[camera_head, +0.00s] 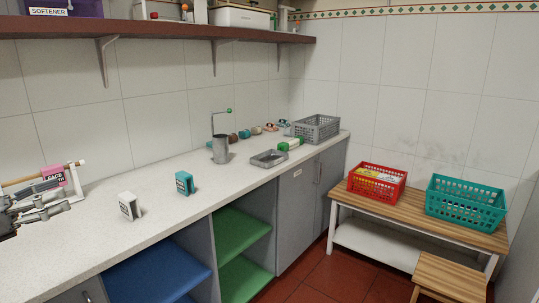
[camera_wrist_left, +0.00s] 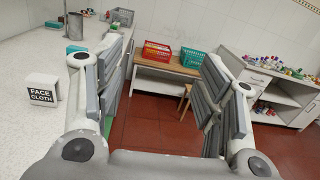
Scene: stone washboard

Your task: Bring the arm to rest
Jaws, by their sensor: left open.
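My left gripper (camera_head: 42,208) is at the far left of the head view, over the left part of the white speckled counter (camera_head: 100,240). In the left wrist view, its two fingers (camera_wrist_left: 165,85) stand wide apart with nothing between them. Beyond the gap I see red floor and the bench. My right gripper is in neither view.
A white block (camera_head: 129,206), a teal block (camera_head: 184,183), a metal cup (camera_head: 221,150) and a grey basket (camera_head: 316,128) stand on the counter. Red (camera_head: 377,183) and teal (camera_head: 466,203) baskets sit on a bench. A shelf (camera_head: 160,29) runs above.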

